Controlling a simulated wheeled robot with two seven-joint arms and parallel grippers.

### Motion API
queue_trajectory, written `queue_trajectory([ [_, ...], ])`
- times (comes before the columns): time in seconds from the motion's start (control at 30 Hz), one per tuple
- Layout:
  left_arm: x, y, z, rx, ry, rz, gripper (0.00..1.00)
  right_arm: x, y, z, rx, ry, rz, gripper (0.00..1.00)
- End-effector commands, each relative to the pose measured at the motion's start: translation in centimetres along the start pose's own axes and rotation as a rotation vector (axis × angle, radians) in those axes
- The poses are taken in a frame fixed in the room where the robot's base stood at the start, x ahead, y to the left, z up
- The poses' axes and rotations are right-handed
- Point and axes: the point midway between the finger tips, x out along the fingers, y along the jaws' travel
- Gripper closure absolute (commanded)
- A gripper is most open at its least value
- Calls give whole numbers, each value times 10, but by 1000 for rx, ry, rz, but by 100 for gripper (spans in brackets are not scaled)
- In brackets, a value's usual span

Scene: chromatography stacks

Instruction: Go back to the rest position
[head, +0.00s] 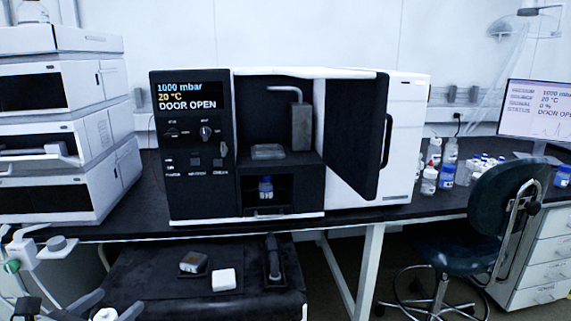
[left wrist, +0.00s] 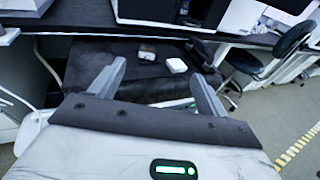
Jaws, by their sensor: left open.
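My left gripper (head: 110,305) shows at the bottom left corner of the head view, low in front of the bench and at the near left of a low dark surface (head: 150,278). In the left wrist view its two grey fingers (left wrist: 158,88) are spread wide with nothing between them. My right gripper is in neither view. The black and white instrument (head: 193,190) on the bench has its door (head: 355,140) swung open to the right, and its display reads DOOR OPEN. A small blue-and-white bottle (head: 265,188) stands in its lower opening.
On the low surface lie a small grey-brown box (head: 193,262), a white block (head: 223,279) and a dark upright tool (head: 272,258). Stacked white modules (head: 60,190) stand at left. A chair (head: 490,205), several bottles (head: 429,180) and a monitor (head: 537,108) are at right.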

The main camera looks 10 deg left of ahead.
Motion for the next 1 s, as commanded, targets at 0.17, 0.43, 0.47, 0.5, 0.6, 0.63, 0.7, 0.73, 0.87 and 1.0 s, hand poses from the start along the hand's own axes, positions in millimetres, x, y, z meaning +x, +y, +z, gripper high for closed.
queue_trajectory([
  [0.17,-3,-21,-2,-217,-39,-41,24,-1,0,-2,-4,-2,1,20],
  [0.43,-10,-51,-5,-667,-100,-84,24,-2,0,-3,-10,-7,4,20],
  [0.47,-11,-54,-6,-727,-106,-86,24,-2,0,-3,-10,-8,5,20],
  [0.5,-13,-59,-8,-816,-114,-86,24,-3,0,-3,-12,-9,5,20],
  [0.6,-18,-70,-14,-1084,-132,-77,24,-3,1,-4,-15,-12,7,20],
  [0.63,-20,-74,-17,-1182,-135,-69,24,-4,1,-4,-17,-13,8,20],
  [0.7,-25,-83,-28,-1444,-139,-36,24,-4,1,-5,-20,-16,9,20],
  [0.73,-27,-88,-34,-1571,-138,-14,24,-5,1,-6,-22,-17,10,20],
  [0.87,-40,-118,-73,-2143,-100,142,24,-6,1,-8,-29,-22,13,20],
  [1.0,-58,-167,-113,-2657,0,377,24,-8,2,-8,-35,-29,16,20],
])
